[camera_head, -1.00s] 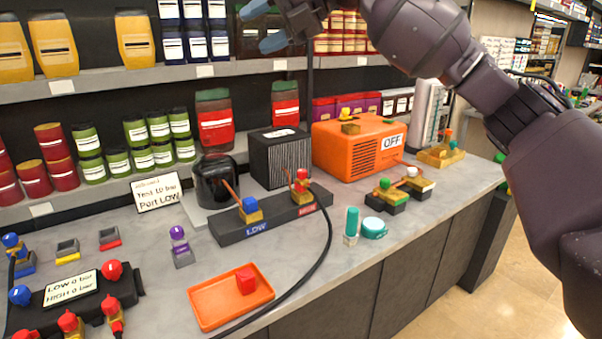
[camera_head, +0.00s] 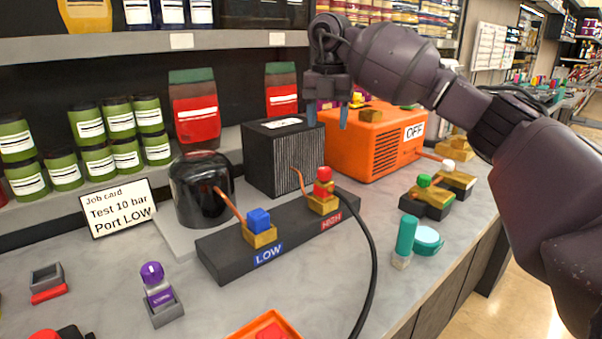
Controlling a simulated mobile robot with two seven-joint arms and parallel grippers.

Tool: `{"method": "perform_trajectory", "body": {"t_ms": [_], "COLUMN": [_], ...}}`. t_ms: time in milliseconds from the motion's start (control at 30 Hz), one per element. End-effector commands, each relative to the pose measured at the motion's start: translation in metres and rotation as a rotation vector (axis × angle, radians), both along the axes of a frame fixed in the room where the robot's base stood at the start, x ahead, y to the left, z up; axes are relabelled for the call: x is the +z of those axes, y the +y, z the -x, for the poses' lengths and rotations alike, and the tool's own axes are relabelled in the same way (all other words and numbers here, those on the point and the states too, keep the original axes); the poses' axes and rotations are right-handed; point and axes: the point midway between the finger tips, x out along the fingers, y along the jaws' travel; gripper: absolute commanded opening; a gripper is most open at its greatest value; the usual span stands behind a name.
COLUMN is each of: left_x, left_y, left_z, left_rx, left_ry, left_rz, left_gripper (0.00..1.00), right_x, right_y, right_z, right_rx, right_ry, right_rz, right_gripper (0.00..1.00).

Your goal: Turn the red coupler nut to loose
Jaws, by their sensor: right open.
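The red coupler nut (camera_head: 323,188) sits on the brass fitting (camera_head: 322,205) at the HIGH end of the dark manifold block (camera_head: 225,258). A black hose runs from beside it down to the front. My right gripper (camera_head: 327,118) points down above and a little behind the red nut in the picture, with a gap between them. Its two blue fingers are apart, with nothing between them. A blue nut (camera_head: 258,219) sits on the fitting at the LOW end. My left gripper is out of view.
Behind the manifold stand a black ribbed box (camera_head: 280,160), a glossy black cylinder (camera_head: 203,190) and an orange unit marked OFF (camera_head: 365,150). An orange tray (camera_head: 262,325) is at the front. A job card (camera_head: 115,207) reads Test 10 bar, Port LOW.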

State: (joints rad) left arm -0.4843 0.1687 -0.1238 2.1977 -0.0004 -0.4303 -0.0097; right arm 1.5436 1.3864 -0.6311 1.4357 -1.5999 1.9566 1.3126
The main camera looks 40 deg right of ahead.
Motion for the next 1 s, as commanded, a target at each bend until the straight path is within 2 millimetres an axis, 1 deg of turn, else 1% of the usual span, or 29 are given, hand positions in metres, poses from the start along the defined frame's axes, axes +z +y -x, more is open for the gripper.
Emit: {"method": "perform_trajectory", "body": {"t_ms": [33, 167, 267, 433, 600, 700, 833, 1000], "left_x": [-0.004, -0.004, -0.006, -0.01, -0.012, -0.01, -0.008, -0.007], "left_y": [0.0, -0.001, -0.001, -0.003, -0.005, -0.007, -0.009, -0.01], "left_z": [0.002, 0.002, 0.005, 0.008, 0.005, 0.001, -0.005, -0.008], "left_rx": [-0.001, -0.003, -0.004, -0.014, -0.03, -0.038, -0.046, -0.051], "left_ry": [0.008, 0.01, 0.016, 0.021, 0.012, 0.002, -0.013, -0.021], "left_rz": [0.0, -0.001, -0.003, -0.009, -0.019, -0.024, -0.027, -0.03], "left_gripper": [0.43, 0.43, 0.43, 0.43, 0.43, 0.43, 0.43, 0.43], "right_x": [-0.011, -0.016, -0.025, -0.055, -0.085, -0.099, -0.111, -0.118], "right_y": [0.0, -0.001, -0.001, -0.001, 0.0, 0.0, 0.0, 0.0], "right_z": [-0.003, -0.003, -0.003, -0.003, -0.003, -0.002, -0.002, -0.002], "right_rx": [-0.002, -0.003, -0.003, -0.002, -0.001, -0.002, -0.002, -0.002], "right_ry": [0.014, 0.016, 0.015, 0.021, 0.021, 0.02, 0.017, 0.013], "right_rz": [0.001, 0.001, 0.0, 0.001, 0.001, 0.001, 0.0, -0.001], "right_gripper": [0.58, 0.58, 0.58, 0.58, 0.58, 0.58, 0.58, 0.58]}}
